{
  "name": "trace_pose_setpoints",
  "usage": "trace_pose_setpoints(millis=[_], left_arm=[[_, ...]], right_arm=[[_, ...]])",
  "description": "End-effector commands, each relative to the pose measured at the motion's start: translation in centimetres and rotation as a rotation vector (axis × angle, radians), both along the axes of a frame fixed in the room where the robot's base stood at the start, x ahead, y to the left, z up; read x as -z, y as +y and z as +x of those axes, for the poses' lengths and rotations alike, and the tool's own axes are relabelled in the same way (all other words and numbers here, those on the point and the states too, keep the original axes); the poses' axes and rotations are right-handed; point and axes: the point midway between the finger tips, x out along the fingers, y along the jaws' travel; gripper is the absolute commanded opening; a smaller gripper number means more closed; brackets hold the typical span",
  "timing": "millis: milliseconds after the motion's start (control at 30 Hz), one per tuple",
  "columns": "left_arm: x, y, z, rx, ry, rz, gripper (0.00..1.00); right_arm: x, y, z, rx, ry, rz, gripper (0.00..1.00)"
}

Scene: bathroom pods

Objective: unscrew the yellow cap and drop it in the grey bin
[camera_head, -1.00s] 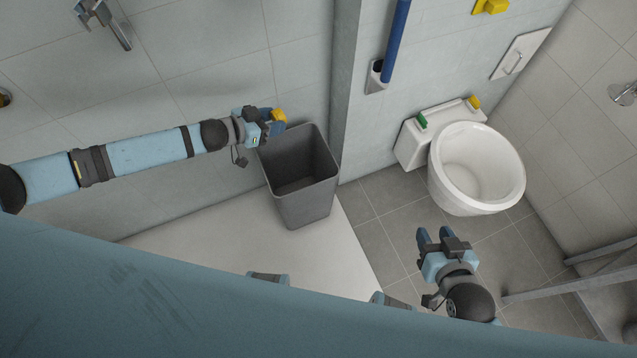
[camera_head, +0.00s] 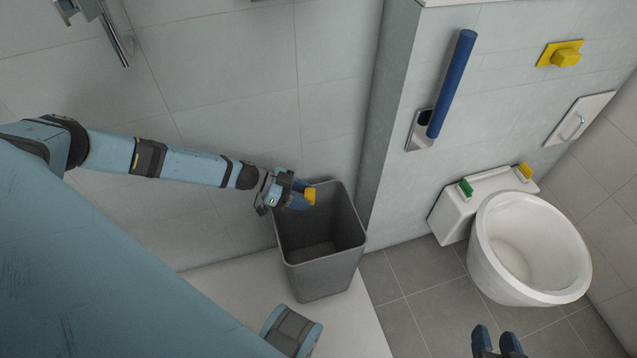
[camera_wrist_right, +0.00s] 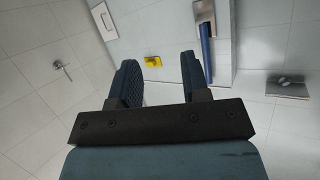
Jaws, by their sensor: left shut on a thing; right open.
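My left gripper (camera_head: 300,196) is shut on a small yellow cap (camera_head: 310,196). In the head view the cap shows at the fingertips, over the back left part of the grey bin's opening. The grey bin (camera_head: 322,278) stands upright against the wall, and the inside that I can see looks empty. My right gripper (camera_head: 497,342) is at the bottom edge of the head view, partly cut off, below the toilet. In the right wrist view its two fingers (camera_wrist_right: 160,80) are apart with nothing between them.
A white toilet (camera_head: 530,250) stands at the right, with a green block (camera_head: 465,188) and a yellow block (camera_head: 525,171) on its tank. A blue bar (camera_head: 452,85) and a yellow wall fitting (camera_head: 562,54) are on the wall. Grey floor tiles between bin and toilet are clear.

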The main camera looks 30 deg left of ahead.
Motion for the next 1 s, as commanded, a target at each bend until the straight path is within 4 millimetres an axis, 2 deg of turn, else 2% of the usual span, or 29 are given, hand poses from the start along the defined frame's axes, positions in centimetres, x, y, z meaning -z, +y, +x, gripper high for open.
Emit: trace_pose_setpoints(millis=[33, 133, 633, 800, 1000], left_arm=[[0.9, 0.0, 0.0, 0.000, 0.000, 0.000, 0.34], [1.9, 0.0, 0.0, 0.000, 0.000, 0.000, 0.34], [4.6, 0.0, 0.1, -0.002, -0.002, 0.001, 0.34], [5.1, 0.0, 0.1, -0.003, -0.001, 0.001, 0.34], [5.1, 0.0, 0.0, -0.002, -0.001, 0.000, 0.34]], right_arm=[[-0.1, 0.3, 0.3, -0.005, -0.030, 0.014, 0.43], [-1.1, 1.0, 0.8, -0.016, -0.091, 0.051, 0.43], [-7.9, 3.7, 1.8, -0.071, -0.387, 0.234, 0.43], [-9.3, 4.1, 1.7, -0.083, -0.440, 0.273, 0.43], [-9.9, 4.2, 1.6, -0.087, -0.462, 0.288, 0.43]])
